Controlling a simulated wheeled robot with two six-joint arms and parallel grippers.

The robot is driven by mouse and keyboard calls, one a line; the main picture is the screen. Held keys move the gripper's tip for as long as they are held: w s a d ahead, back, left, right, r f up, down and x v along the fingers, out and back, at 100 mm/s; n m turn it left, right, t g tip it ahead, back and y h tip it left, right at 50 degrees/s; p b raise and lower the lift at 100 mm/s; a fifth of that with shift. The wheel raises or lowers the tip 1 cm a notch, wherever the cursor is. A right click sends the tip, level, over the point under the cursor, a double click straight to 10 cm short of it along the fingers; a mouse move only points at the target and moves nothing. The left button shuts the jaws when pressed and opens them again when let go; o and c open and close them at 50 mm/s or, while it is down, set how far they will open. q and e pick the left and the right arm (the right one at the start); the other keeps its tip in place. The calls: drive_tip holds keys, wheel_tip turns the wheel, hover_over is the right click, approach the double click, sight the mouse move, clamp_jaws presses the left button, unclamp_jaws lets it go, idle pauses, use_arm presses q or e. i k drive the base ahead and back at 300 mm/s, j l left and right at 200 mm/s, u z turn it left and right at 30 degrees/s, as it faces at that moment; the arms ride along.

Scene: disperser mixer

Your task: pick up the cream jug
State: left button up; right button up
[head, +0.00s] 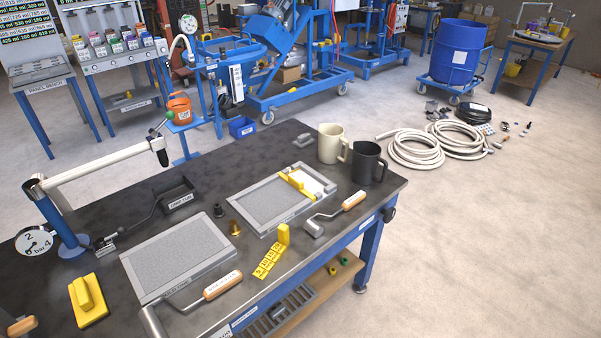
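The cream jug (331,143) stands upright at the far right corner of the dark workbench top (330,230). Its handle points right, toward a dark grey jug (368,163) standing close beside it in front and to the right. The dark jug appears to overlap a little of the cream jug's right side, and I cannot tell whether they touch. Neither of my grippers is in view.
A second framed tray (150,283) lies nearer. A blue post (58,220) carries a white boom at left. Coiled hoses (416,151) lie on the floor.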

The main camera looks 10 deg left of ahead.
sight(334, 147)
drive_tip(key=i+l+z, duration=0.4)
drive_tip(key=i, duration=0.15)
drive_tip(key=i+l+z, duration=0.25)
drive_tip(key=i+z, duration=0.15)
drive_tip(key=i, duration=0.15)
drive_tip(key=i+z, duration=0.45)
drive_tip(key=i, duration=0.15)
drive_tip(key=i+u, duration=0.3)
drive_tip(key=i, duration=0.15)
drive_tip(key=i+l+u, duration=0.3)
drive_tip(key=i, duration=0.15)
drive_tip(key=i+l+u, duration=0.3)
drive_tip(key=i, duration=0.15)
drive_tip(key=i+u, duration=0.2)
drive_tip(key=u, duration=0.25)
drive_tip(key=i+u, duration=0.15)
drive_tip(key=u, duration=0.3)
drive_tip(key=i+l+u, duration=0.15)
drive_tip(key=u, duration=0.35)
drive_tip(key=i+l+u, duration=0.15)
drive_tip(key=u, duration=0.3)
